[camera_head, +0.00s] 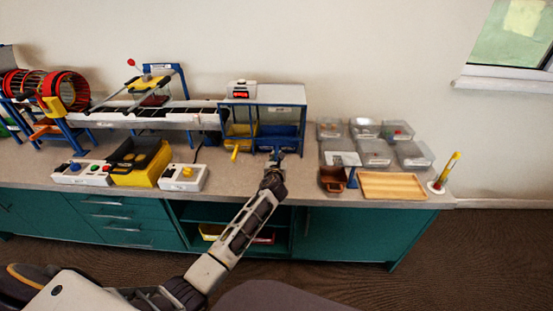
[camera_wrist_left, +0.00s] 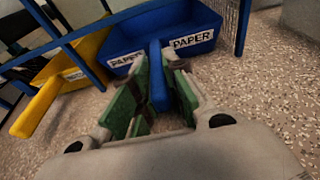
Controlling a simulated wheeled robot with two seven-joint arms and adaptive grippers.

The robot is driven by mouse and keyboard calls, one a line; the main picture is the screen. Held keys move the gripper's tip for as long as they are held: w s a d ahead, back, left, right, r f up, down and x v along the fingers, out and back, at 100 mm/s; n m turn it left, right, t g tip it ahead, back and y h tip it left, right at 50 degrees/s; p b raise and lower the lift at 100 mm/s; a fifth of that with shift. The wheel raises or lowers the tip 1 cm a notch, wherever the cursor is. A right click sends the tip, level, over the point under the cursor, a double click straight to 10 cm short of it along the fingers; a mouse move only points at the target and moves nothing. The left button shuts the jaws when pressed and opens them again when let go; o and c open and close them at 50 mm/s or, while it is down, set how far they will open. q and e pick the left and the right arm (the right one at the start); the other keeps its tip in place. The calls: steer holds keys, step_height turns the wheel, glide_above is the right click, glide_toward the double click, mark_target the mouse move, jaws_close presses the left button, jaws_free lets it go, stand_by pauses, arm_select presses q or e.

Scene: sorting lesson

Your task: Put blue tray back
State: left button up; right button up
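The blue tray (camera_wrist_left: 190,22) with white PAPER labels fills the top of the left wrist view. In the head view the blue tray (camera_head: 279,131) sits low inside the right part of a blue frame on the counter. My left gripper (camera_wrist_left: 158,66) has its green-padded fingers on either side of the tray's blue handle (camera_wrist_left: 158,88), closed in on it. In the head view my left gripper (camera_head: 277,154) is at the front of the frame. The tray's back is hidden. My right gripper is in neither view.
A yellow tray (camera_wrist_left: 52,84) is beside the blue one, its handle sticking out left. Blue frame posts (camera_wrist_left: 243,25) stand close on both sides. Clear bins (camera_head: 375,152), a brown box (camera_head: 333,179) and a wooden tray (camera_head: 393,186) are to the right. The counter just before the frame is bare.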

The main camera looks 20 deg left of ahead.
arm_select(q)
steer(key=o, duration=0.5)
steer(key=shift+c, duration=0.2)
steer(key=shift+v, duration=5.95)
